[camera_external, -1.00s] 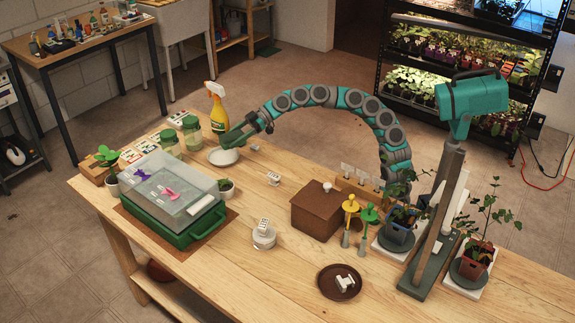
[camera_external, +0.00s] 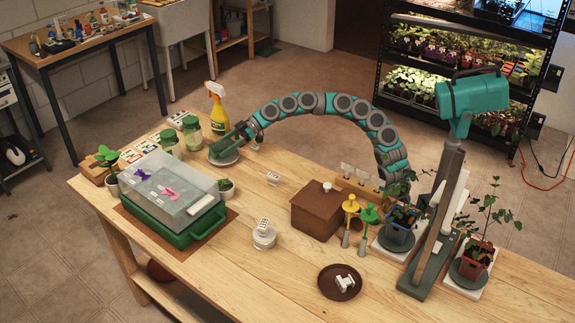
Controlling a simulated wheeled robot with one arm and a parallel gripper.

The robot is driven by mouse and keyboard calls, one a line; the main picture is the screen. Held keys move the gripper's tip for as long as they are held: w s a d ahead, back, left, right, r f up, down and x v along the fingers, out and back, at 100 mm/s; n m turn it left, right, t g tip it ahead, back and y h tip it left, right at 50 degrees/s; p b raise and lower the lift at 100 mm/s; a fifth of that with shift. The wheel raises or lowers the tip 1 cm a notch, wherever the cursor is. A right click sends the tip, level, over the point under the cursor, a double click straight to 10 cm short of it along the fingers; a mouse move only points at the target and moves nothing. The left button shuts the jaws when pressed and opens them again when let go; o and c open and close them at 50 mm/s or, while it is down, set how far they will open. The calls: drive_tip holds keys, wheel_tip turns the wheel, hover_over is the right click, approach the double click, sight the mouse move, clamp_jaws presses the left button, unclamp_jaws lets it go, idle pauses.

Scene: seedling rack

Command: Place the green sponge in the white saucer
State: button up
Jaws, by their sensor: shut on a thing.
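The white saucer (camera_external: 226,161) lies on the wooden table near its far left edge, behind the clear-lidded box. My gripper (camera_external: 219,149) is low over the saucer, its tips pointing down and left. It is shut on the green sponge, which is hard to tell apart from the similarly green fingers at this size. I cannot tell whether the sponge touches the saucer. The gripper and its shadow cover part of the saucer.
A yellow spray bottle (camera_external: 217,108) stands behind the saucer and green-filled jars (camera_external: 192,132) stand to its left. The table right of the saucer is mostly open.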

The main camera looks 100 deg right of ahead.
drive_tip(key=shift+f+b, duration=0.35)
drive_tip(key=shift+b, duration=0.05)
drive_tip(key=shift+f+b, duration=0.3)
drive_tip(key=o, duration=1.3)
drive_tip(key=shift+r, duration=0.1)
drive_tip(key=shift+r+p, duration=0.5)
drive_tip(key=shift+p, duration=0.1)
drive_tip(key=shift+s+d+r, duration=0.1)
drive_tip(key=shift+s+r, duration=0.05)
drive_tip(key=shift+r, duration=0.2)
drive_tip(key=v, duration=1.1)
drive_tip(key=shift+s+d+f+b, duration=0.1)
drive_tip(key=shift+s+d+b, duration=0.1)
drive_tip(key=shift+b, duration=0.2)
